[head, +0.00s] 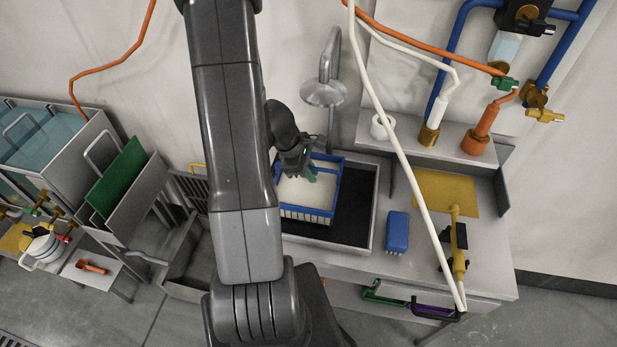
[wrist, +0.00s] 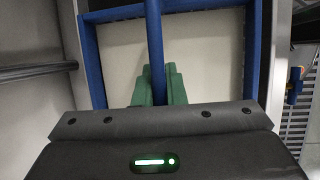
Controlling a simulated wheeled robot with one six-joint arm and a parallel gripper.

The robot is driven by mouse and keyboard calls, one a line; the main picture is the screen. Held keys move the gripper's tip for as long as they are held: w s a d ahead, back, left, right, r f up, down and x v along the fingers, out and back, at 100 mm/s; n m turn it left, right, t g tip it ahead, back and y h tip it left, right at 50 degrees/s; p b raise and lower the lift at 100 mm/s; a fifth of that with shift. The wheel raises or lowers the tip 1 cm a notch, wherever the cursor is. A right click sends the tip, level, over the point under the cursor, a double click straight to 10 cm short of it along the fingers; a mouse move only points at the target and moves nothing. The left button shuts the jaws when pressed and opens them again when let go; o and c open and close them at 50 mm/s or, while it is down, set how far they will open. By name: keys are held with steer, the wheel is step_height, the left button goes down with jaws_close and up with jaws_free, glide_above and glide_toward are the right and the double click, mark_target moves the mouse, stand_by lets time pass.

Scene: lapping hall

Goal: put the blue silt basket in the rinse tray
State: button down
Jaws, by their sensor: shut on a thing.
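The blue silt basket (head: 306,213), with a blue frame and a pale inside, is at the left part of the rinse tray (head: 357,225), a metal-rimmed tray with a dark floor. I cannot tell whether the basket rests on that floor or hangs just above it. My gripper (head: 308,174) is over the basket's middle. In the wrist view its green fingertips (wrist: 160,84) are shut on the blue bar (wrist: 154,40) that crosses the basket. My arm hides the tray's left side in the head view.
A shower head (head: 323,92) hangs behind the tray. A blue brush (head: 397,231) lies on the bench to its right, with a yellow mat (head: 446,192) and a brass tool (head: 457,245) beyond. A white hose (head: 408,160) crosses in front of the bench. Metal bins (head: 130,190) stand at left.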

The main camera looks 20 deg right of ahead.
steer(key=shift+d+f, duration=0.1)
steer(key=shift+f, duration=0.35)
steer(key=shift+w, duration=0.3)
steer(key=shift+s, duration=0.15)
steer(key=c, duration=1.5)
jaws_free()
steer(key=shift+f, duration=0.1)
steer(key=shift+r, duration=0.5)
steer(key=shift+p+v, duration=0.45)
steer(key=shift+v, duration=3)
